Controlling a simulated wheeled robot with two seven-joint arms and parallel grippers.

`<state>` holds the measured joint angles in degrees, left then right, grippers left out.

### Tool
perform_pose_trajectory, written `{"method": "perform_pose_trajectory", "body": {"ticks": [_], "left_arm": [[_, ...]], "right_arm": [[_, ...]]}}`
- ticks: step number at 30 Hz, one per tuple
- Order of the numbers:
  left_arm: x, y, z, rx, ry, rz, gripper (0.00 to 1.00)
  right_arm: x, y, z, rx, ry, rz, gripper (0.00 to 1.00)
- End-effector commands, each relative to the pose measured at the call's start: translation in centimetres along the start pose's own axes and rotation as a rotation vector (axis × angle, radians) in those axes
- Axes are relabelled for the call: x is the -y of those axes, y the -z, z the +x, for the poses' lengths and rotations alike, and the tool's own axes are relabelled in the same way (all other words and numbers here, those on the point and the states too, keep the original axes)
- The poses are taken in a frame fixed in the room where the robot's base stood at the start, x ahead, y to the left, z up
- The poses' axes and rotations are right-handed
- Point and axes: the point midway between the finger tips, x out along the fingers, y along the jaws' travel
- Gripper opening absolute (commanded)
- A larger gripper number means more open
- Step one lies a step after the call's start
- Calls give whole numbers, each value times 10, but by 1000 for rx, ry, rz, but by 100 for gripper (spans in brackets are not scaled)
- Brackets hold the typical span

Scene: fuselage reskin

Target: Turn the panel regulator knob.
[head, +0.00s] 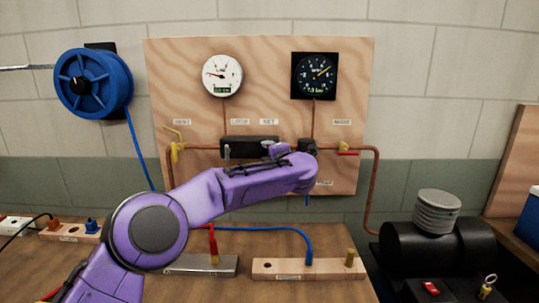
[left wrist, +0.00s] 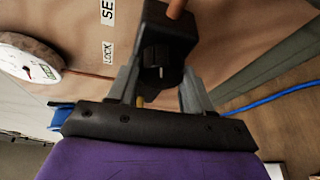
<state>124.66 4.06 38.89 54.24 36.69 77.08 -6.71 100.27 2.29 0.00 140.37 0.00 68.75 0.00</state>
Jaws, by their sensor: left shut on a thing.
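The plywood panel (head: 265,55) stands against the wall with copper pipes on it. The black regulator (head: 308,146) sits on the pipe under the dark gauge and shows just above my left wrist. In the left wrist view the regulator body (left wrist: 168,32) is at the top, with its dark knob (left wrist: 158,78) below it between my fingers. My left gripper (left wrist: 160,88) is shut on the knob, one grey finger on each side. In the head view my purple arm hides the fingers and the knob. My right gripper is not in view.
A white gauge (head: 222,75) and a dark gauge (head: 315,75) are on the panel. A yellow valve handle (head: 174,150) is at left and a red lever (head: 347,153) at right. Blue hose (head: 265,230) and manifold blocks lie on the bench; a black compressor (head: 430,250) stands right.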

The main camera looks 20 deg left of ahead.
Motion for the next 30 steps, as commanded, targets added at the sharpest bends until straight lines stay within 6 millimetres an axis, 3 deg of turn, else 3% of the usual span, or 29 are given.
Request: {"method": "perform_pose_trajectory", "body": {"ticks": [2, 3, 4, 5, 15, 24, 30], "left_arm": [[0, 0, 0, -1, -1, 1, 19], [0, 0, 0, -1, -1, 1, 63], [0, 0, 0, -1, -1, 1, 73], [0, 0, 0, -1, -1, 1, 75], [2, 0, -6, 2, 0, 2, 75], [3, 0, -74, 3, -3, 2, 75], [1, 1, -101, 0, -2, 1, 75]], "right_arm": [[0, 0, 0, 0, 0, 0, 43], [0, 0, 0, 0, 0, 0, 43], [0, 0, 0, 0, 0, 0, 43], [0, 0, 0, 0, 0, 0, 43], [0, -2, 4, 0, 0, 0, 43], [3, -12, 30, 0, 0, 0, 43], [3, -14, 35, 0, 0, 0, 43]]}}
